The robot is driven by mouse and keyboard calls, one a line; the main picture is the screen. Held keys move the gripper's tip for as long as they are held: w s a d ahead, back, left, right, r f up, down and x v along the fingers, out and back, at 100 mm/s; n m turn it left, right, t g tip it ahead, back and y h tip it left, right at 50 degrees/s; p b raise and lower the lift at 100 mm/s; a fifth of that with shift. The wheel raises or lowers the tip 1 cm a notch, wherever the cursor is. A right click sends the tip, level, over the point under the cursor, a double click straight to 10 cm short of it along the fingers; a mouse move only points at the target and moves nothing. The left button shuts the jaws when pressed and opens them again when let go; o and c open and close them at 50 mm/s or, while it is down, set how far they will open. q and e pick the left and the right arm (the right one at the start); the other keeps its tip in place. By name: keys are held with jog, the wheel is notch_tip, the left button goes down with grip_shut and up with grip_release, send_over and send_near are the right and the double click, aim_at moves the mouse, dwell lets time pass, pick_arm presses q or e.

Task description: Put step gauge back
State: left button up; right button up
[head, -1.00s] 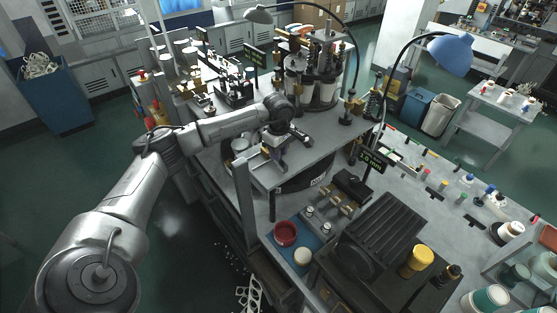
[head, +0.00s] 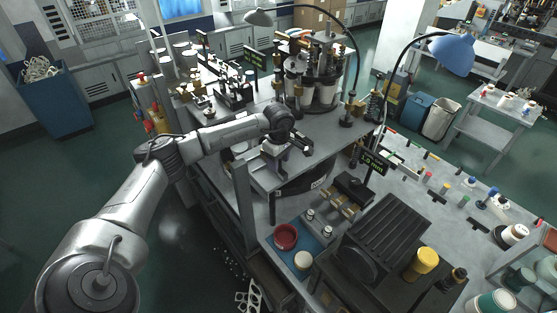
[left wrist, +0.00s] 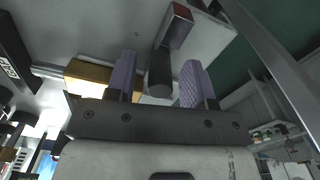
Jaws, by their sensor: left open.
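My left gripper (head: 290,155) is over the grey worktop near the dark round unit in the head view. In the left wrist view its two pale purple fingers (left wrist: 158,82) stand apart. A dark bar with a rounded end (left wrist: 160,75) shows between the fingers, with a dark red-sided block (left wrist: 179,26) beyond it. I cannot tell whether the bar touches either finger, or whether it is the step gauge. In the head view the gripper and wrist hide what is under them. My right gripper is not in view.
A small display (head: 373,162) stands right of the gripper. A blue mat (head: 317,252) holds a red bowl (head: 286,237) and a white cup (head: 303,260). A black ribbed unit (head: 385,232) and a yellow pot (head: 426,260) stand at the front right. A blue lamp (head: 452,52) arches over the back.

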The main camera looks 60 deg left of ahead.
pick_arm(q)
jog(key=shift+r, duration=0.15)
notch_tip(320, 180, up, 10)
jog(key=shift+r+b, duration=0.1)
jog(key=shift+b, duration=0.7)
jog(key=shift+r, duration=0.95)
